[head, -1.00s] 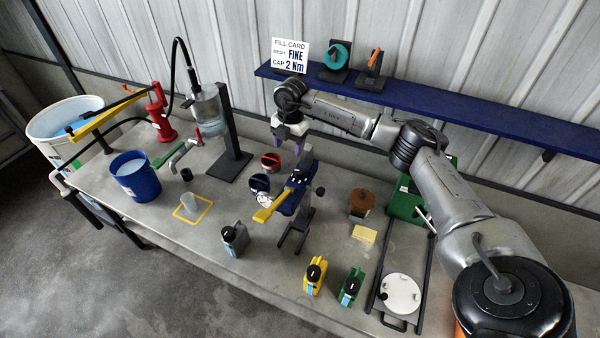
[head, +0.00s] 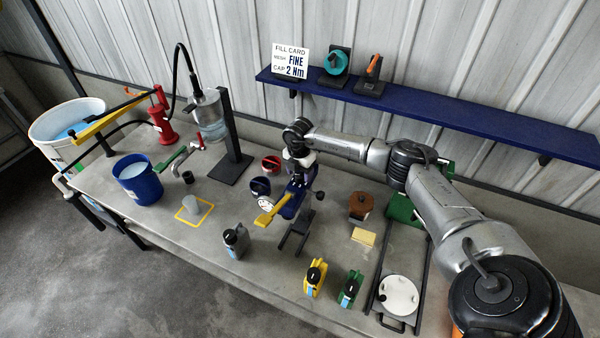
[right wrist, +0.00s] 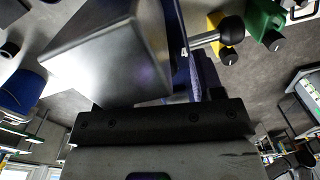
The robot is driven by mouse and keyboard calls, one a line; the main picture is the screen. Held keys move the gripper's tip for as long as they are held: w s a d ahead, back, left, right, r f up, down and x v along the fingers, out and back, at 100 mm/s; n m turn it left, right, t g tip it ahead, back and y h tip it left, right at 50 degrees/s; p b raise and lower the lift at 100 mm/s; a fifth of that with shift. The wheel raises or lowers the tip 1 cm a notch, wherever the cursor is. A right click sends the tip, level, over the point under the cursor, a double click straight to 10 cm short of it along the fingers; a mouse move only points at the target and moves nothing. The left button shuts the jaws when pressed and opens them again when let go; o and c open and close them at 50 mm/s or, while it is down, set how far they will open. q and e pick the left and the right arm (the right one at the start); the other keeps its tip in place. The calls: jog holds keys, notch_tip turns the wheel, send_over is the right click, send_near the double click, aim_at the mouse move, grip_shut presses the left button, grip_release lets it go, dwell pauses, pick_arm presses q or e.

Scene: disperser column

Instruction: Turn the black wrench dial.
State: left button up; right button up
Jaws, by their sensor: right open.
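The wrench has a dark blue body and a yellow handle (head: 268,217), and sits on a dark stand (head: 296,238) near the bench's middle. Its black dial knob (head: 320,195) sticks out on the right side. In the right wrist view the knob (right wrist: 231,28) is on a metal shaft at upper right, beside a scale with a "4". My right gripper (head: 300,180) is open, close above the wrench body; its fingertips are partly hidden, and I cannot tell whether they touch it. The knob is not between the fingers. My left gripper is out of view.
Red (head: 271,164) and dark blue round parts lie left of the wrench. Grey, yellow (head: 315,280) and green (head: 350,290) holders stand in front. A brown pot (head: 361,205) and yellow sponge (head: 363,236) are at right. A blue shelf (head: 440,116) runs behind the arm.

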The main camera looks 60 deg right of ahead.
jog(key=shift+f, duration=0.6)
jog(key=c, duration=0.9)
jog(key=n+b, duration=0.1)
jog(key=n, duration=0.1)
jog(key=shift+f+n, duration=0.1)
jog(key=shift+n, duration=0.2)
jog(key=n+b, duration=0.1)
jog(key=n, duration=0.2)
jog(key=o, duration=0.9)
